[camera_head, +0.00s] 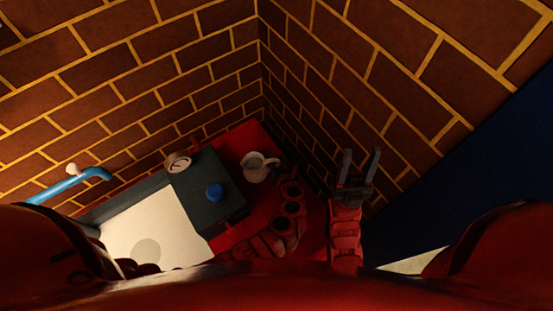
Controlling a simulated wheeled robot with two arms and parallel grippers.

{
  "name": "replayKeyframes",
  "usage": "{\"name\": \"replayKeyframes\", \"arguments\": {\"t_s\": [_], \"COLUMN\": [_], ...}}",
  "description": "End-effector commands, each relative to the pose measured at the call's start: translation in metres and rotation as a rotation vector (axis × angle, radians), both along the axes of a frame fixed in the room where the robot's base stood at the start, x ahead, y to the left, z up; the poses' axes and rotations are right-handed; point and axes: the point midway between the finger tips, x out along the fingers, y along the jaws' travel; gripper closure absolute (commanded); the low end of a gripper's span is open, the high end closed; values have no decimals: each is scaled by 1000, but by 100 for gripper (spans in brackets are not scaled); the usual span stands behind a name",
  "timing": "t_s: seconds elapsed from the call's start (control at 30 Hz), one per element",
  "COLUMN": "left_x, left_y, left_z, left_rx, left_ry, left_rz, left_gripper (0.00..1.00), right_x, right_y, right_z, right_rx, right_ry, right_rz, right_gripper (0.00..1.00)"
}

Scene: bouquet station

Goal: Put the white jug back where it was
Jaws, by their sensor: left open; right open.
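The white jug (255,169) stands upright on the red counter (236,143), near the corner of the walls, with its opening facing up. My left gripper (285,174) is at the end of the bent red arm, just right of the jug. It is dark and its fingers are hard to make out; I see nothing held in it. My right gripper (358,164) is further right, by the brick wall. Its two dark fingers point up, spread apart and empty.
A pale panel (150,225) and a blue pipe (75,183) are further left. Brick walls close off the back.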

Motion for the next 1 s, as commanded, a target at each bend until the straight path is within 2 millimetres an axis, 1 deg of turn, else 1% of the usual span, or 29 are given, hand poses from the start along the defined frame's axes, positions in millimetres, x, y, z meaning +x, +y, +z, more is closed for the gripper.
{"name": "replayKeyframes", "arguments": {"t_s": [0.17, 0.23, 0.3, 0.5, 0.6, 0.7, 0.8, 1.0], "left_x": [-17, -28, -39, -73, -86, -95, -100, -101], "left_y": [-7, -7, -14, -21, -26, -28, -28, -28], "left_z": [8, 12, 20, 38, 47, 52, 56, 57], "left_rx": [-4, -1, -4, 0, -3, -1, -1, 0], "left_ry": [-1, 3, -2, -1, 0, 0, 0, 1], "left_rz": [-6, -3, -8, -7, -6, -6, -1, 0], "left_gripper": [55, 55, 55, 55, 55, 55, 55, 55], "right_x": [0, 0, 0, 0, 0, 0, 0, 0], "right_y": [0, 0, 0, 0, 0, 0, 0, 0], "right_z": [-3, -4, -8, -14, -17, -18, -19, -18], "right_rx": [0, 0, 0, 0, 0, 0, 0, 0], "right_ry": [0, 0, 0, 0, 0, 0, 0, 0], "right_rz": [0, 0, 0, 0, 0, 0, 0, 0], "right_gripper": [50, 50, 50, 50, 50, 50, 50, 50]}}
